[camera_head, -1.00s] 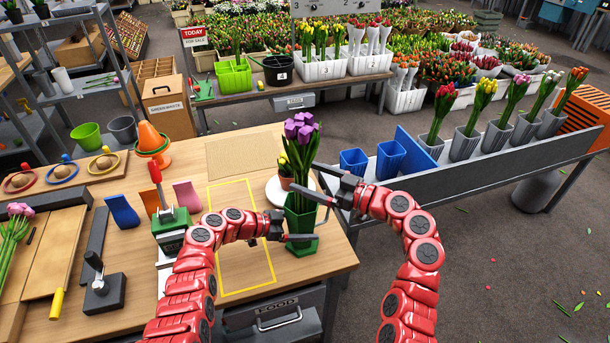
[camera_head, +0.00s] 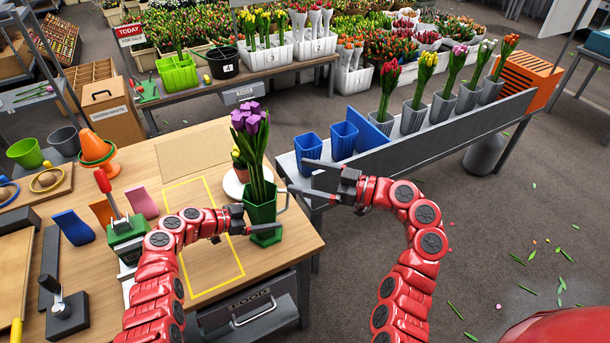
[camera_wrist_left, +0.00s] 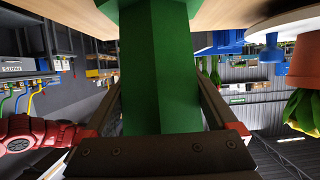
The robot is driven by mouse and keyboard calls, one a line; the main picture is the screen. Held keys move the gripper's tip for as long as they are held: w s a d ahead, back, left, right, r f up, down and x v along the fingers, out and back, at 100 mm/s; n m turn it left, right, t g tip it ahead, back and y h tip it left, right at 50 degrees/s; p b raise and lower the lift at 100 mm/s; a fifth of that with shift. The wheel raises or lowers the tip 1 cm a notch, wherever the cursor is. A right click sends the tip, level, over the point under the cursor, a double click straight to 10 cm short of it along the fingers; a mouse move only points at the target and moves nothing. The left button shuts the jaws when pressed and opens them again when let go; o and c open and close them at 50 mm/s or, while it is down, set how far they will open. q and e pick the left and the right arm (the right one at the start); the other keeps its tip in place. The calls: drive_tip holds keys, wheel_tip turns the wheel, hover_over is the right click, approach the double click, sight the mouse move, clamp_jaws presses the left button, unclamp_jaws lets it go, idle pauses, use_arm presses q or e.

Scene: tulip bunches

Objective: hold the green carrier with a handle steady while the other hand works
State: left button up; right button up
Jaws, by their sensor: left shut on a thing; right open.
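The green carrier (camera_head: 262,212) with a loop handle (camera_head: 283,198) stands upright near the right edge of the wooden table, holding purple tulips (camera_head: 250,122). My left gripper (camera_head: 256,222) is shut on its lower part from the left. In the left wrist view the carrier's green body (camera_wrist_left: 160,65) fills the space between the fingers of my left gripper (camera_wrist_left: 163,90). My right gripper (camera_head: 298,177) is open and empty, to the right of the carrier, near its handle and apart from it.
A flower pot on a white plate (camera_head: 229,185) stands just behind the carrier. A yellow outlined rectangle (camera_head: 237,262) on the table is mostly bare. Blue cups (camera_head: 308,152) stand on the grey bench to the right. A green stand with a red knob (camera_head: 128,240) is at left.

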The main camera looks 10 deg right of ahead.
use_arm(q)
drive_tip(key=o, duration=1.1)
